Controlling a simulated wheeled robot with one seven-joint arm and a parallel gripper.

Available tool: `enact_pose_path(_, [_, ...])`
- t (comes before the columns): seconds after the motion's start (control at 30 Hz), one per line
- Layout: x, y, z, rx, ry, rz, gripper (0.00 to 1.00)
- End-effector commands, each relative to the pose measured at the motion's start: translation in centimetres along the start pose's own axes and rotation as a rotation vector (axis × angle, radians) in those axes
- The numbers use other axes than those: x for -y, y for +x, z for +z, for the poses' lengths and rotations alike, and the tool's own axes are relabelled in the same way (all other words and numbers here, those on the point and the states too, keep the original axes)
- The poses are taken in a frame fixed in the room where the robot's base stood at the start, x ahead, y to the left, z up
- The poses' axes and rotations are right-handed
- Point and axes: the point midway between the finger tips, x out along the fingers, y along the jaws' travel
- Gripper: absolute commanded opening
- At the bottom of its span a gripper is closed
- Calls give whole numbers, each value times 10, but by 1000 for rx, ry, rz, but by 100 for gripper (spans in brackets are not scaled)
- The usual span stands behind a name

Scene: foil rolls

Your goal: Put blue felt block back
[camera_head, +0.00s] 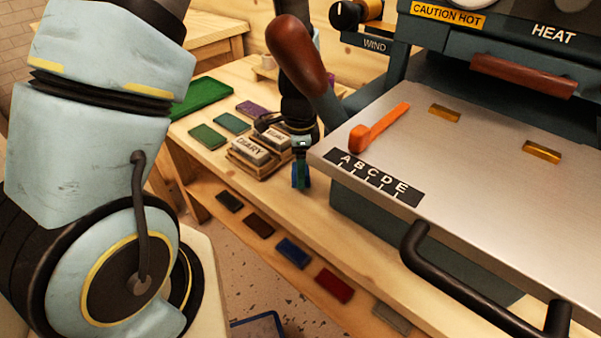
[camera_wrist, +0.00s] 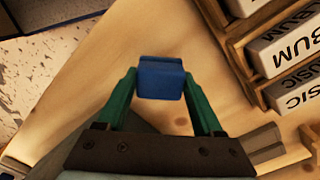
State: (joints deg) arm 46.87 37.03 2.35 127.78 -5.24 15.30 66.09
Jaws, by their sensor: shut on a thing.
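The blue felt block (camera_wrist: 160,80) sits between the green fingertips of my gripper (camera_wrist: 160,92) in the wrist view. The fingers are shut on its two sides, and the wooden table top shows below it. In the head view my gripper (camera_head: 301,180) points down near the front edge of the wooden table, just right of the rack of lettered blocks and left of the press. The block is small there and mostly hidden by the fingers.
A wooden rack (camera_head: 256,168) holds white lettered blocks, also at the wrist view's right (camera_wrist: 250,75). The press plate (camera_head: 470,160) carries an orange-handled tool (camera_head: 379,128). Coloured foil pieces, including a blue one (camera_head: 292,253), lie on the lower shelf. Green pads (camera_head: 207,137) lie farther left.

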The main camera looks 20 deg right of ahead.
Motion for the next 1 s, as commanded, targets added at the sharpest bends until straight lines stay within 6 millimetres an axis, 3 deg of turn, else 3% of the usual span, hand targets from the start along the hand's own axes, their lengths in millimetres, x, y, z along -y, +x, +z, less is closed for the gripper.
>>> enact_pose_path(0.17, [0,16,0,1,1,1,16])
enact_pose_path(0.57, [0,21,0,0,1,0,16])
enact_pose_path(0.6, [0,20,0,0,0,-1,73])
enact_pose_path(0.83, [0,20,0,0,1,0,98])
enact_pose_path(1.0, [0,20,0,0,1,0,98])
